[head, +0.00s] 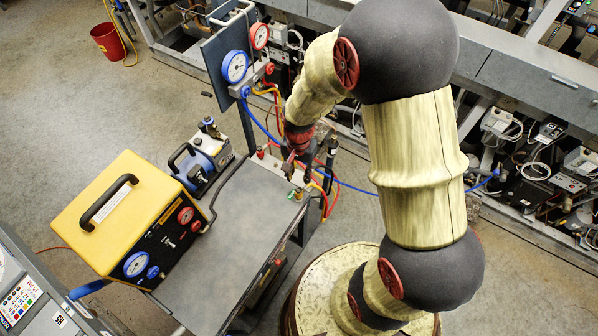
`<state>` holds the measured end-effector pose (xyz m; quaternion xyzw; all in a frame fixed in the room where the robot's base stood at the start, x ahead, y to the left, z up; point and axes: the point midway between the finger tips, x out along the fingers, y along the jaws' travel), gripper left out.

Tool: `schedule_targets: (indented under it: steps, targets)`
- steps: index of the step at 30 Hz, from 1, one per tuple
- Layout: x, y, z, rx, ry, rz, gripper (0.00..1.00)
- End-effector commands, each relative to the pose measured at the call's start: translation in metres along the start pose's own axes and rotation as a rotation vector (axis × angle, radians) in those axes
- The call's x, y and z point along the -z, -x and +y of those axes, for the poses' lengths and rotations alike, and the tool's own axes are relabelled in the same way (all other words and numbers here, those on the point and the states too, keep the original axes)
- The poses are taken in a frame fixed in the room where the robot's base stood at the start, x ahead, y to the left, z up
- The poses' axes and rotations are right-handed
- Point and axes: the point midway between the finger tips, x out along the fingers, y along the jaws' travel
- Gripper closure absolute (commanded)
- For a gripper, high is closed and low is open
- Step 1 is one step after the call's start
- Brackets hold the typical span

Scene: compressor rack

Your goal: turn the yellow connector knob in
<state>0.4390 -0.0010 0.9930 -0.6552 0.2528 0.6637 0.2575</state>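My gripper (290,166) is at the far right corner of the grey table, low among fittings and hoses, pointing down. Its fingers are small and dark here, and I cannot tell whether they are open or shut. A small yellowish fitting (297,193) shows at the table's corner, just below the gripper in the picture. It may be the yellow connector knob, but it is too small to be sure. I cannot tell whether the gripper touches it.
A yellow case (118,214) with gauges stands on the grey table (225,235). A blue pump (208,160) is behind it. A gauge panel (226,55) stands beyond, with a blue hose (262,127) hanging. Racks line the back right. Open floor lies at upper left.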

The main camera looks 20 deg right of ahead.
Motion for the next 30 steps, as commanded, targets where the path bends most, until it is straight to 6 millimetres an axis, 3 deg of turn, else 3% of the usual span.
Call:
schedule_targets:
  steps: [6,13,22,30]
  targets:
    - [-0.001,0.006,0.001,0.001,0.494,0.002,0.70]
    - [-0.003,0.006,0.003,0.001,0.898,0.004,0.70]
    - [-0.003,-0.003,0.003,0.001,1.028,0.004,0.70]
    - [-0.003,-0.041,0.003,0.000,1.026,0.002,0.70]
